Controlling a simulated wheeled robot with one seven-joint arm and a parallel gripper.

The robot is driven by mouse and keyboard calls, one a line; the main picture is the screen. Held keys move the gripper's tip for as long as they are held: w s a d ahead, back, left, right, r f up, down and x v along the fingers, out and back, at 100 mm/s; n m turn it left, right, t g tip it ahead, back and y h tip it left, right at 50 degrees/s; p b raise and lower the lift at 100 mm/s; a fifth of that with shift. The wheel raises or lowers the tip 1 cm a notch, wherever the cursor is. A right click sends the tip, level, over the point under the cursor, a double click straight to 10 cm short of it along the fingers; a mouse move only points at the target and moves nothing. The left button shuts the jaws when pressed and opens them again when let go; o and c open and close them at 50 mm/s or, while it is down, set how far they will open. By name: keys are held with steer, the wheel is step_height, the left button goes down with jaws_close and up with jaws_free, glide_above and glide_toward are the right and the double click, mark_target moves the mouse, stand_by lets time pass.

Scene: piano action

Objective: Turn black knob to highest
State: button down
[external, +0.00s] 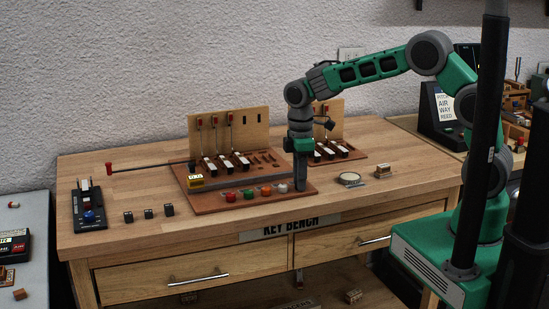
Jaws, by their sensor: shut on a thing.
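My gripper (300,186) points straight down at the right end of a row of coloured knobs on the front strip of the brown key board (210,205). It is shut on the knob at that place, taken as the black knob. The fingers hide this knob, so its colour and its turn cannot be seen. To its left in the row are a white knob (282,187), an orange knob (265,189), a green knob (249,191) and a red knob (232,195).
Upright wooden panels (258,132) with keys stand behind. A yellow-labelled block (196,181) sits left on the board. A round dish (350,179) and small block (383,170) lie right. Small dark blocks (149,213) and a blue-knobbed device (89,215) lie left.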

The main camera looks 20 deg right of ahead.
steer(key=m, duration=0.5)
steer(key=shift+m, duration=0.3)
steer(key=m, duration=0.6)
steer(key=shift+r, duration=0.1)
steer(key=m, duration=0.4)
steer(key=shift+m, duration=2.1)
steer(key=c, duration=1.5)
jaws_free()
